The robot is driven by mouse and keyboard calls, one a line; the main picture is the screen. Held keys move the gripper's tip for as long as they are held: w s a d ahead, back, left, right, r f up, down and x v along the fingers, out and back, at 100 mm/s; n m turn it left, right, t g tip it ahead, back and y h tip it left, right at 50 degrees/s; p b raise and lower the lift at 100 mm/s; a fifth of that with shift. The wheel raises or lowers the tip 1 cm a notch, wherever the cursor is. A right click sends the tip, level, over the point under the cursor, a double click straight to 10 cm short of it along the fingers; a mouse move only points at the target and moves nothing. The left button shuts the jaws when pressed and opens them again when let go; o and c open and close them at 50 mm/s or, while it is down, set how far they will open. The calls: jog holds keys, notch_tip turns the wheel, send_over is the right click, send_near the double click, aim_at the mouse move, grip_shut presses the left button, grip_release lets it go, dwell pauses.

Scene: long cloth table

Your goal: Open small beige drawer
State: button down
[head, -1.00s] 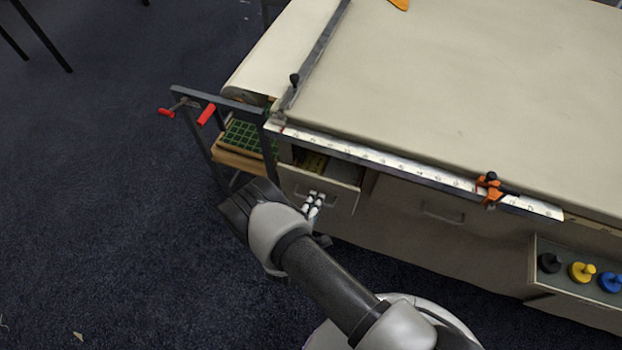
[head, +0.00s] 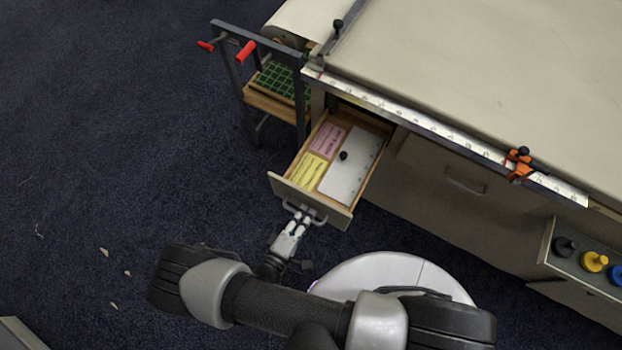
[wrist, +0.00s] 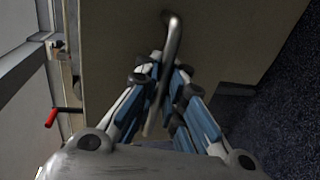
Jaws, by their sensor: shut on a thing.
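The small beige drawer (head: 311,201) stands pulled well out from the left end of the table's front in the head view. Inside it lie a pink card, a yellow card and a white panel with a black knob. Its front also shows in the wrist view (wrist: 225,45). My gripper (head: 300,219) is shut on the drawer's bar handle (head: 323,220). In the wrist view the handle (wrist: 173,38) runs between the two fingers of my gripper (wrist: 160,85). The handle's lower part is partly hidden by the fingers.
The cloth table (head: 480,90) has a metal ruler edge (head: 420,125) with an orange clamp (head: 519,165). A closed drawer (head: 455,175) is to the right, and an open tray with coloured knobs (head: 594,261) farther right. A frame with red handles (head: 245,52) stands left.

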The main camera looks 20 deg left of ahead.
jog(key=shift+s+a+r, duration=0.1)
jog(key=shift+s+r, duration=0.05)
jog(key=shift+s, duration=0.55)
jog(key=c, duration=1.7)
grip_release()
jog(key=shift+s, duration=0.1)
jog(key=v, duration=1.1)
jog(key=shift+s, duration=0.4)
jog(key=shift+a, duration=0.1)
